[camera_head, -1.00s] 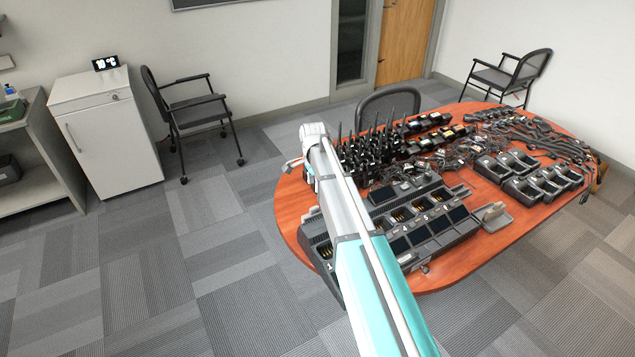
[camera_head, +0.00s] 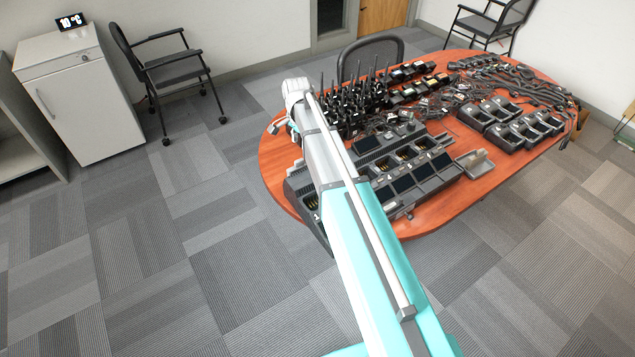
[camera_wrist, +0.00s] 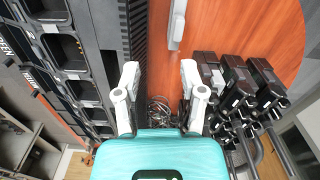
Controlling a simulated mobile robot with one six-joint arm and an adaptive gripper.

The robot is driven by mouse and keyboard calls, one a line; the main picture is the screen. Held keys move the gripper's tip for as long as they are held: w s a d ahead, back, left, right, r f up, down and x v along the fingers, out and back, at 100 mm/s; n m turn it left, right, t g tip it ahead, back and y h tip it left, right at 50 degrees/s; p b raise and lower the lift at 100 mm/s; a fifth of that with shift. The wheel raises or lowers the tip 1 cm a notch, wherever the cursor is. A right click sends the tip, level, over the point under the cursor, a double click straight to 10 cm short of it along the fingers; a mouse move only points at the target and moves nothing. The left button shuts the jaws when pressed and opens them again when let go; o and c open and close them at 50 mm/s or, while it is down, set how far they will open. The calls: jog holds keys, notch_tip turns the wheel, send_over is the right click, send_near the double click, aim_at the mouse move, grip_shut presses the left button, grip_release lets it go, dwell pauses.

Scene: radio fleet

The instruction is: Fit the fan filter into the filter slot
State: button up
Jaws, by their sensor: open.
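My gripper (camera_wrist: 160,82) is open and empty, its two pale fingers spread above the table in the wrist view. In the head view my gripper (camera_head: 282,126) is at the table's left edge, partly hidden by my wrist. The large black multi-bay charger (camera_wrist: 108,45) lies left of the fingers, with a ribbed side facing them; it also shows in the head view (camera_head: 372,217). A slim light grey piece (camera_wrist: 177,25) lies on the table ahead of the fingers. I cannot tell whether it is the fan filter. I cannot make out the filter slot.
The orange-brown table (camera_head: 276,165) bears several upright radios (camera_head: 350,100), small chargers (camera_head: 515,125) and tangled cables. Radios (camera_wrist: 245,90) stand close to the right finger. A grey holder (camera_head: 476,163) sits at the near edge. Chairs and a cabinet (camera_head: 80,95) stand behind; floor is clear at left.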

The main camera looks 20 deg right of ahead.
jog(key=s+n, duration=1.2)
jog(key=s, duration=1.2)
jog(key=shift+s+d+n, duration=0.2)
jog(key=shift+n, duration=0.2)
jog(key=shift+o, duration=1)
jog(key=shift+w, duration=0.1)
jog(key=w+n, duration=0.3)
jog(key=w, duration=0.1)
jog(key=w+n, duration=0.3)
jog(key=w, duration=0.1)
jog(key=w+n, duration=0.4)
jog(key=w, duration=0.1)
jog(key=shift+w+r, duration=0.1)
jog(key=shift+r, duration=0.2)
jog(key=w+n+p, duration=0.1)
jog(key=w+n, duration=1)
jog(key=w, duration=0.2)
jog(key=shift+w+a+r+n, duration=0.15)
jog(key=shift+w+r+n, duration=0.15)
jog(key=shift+w, duration=0.1)
jog(key=shift+f, duration=0.15)
